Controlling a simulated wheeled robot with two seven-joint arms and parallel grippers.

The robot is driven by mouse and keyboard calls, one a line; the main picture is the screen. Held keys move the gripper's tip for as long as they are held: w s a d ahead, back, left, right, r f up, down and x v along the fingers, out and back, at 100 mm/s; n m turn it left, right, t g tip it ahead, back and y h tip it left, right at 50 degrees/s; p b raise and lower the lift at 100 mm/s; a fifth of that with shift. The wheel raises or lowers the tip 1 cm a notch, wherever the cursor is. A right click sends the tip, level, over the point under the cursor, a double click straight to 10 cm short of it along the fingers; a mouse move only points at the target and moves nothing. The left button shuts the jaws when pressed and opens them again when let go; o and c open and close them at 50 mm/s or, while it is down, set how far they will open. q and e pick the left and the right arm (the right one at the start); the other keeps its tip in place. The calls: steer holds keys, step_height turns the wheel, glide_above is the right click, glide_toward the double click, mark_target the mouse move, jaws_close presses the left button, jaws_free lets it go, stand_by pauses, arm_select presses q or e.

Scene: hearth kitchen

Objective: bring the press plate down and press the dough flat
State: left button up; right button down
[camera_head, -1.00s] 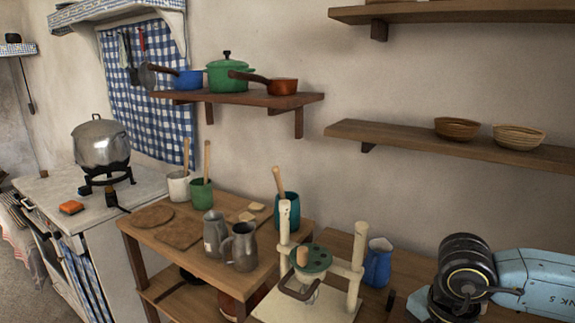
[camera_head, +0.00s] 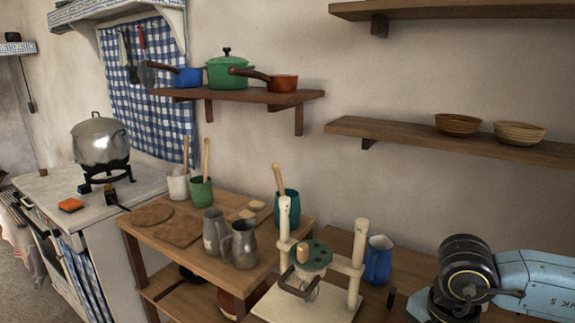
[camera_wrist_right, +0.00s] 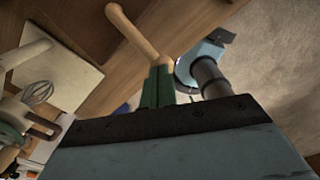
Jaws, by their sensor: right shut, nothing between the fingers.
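The press (camera_head: 357,262) stands on the low table in the head view, with cream posts and a pale base board (camera_head: 277,303). I cannot make out the dough. In the right wrist view, part of the press shows at the left, with its pale board (camera_wrist_right: 70,72). My right gripper (camera_wrist_right: 158,70) has its green fingers together, apart from the press. My left gripper is out of view.
A blue jug (camera_head: 378,262) stands just right of the press. Two grey jugs (camera_head: 243,247) stand to its left. A teal crock (camera_head: 289,205) with a wooden handle is behind. Wall shelves (camera_head: 400,137) hang above.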

steer(key=shift+s+a+f+b, duration=0.15)
steer(key=shift+s+f+b, duration=0.05)
steer(key=shift+f+b, duration=0.6)
steer(key=shift+s+a+f+b, duration=0.1)
steer(key=shift+s+f+b, duration=0.1)
steer(key=shift+f+b, duration=0.65)
steer(key=shift+s+a+f+b, duration=0.15)
steer(key=shift+s+f+b, duration=0.05)
steer(key=shift+f+b, duration=0.6)
stand_by(1.5)
steer(key=shift+r, duration=0.15)
stand_by(0.6)
steer(key=shift+r+p, duration=2.65)
steer(key=shift+r, duration=1.35)
steer(key=shift+f, duration=0.1)
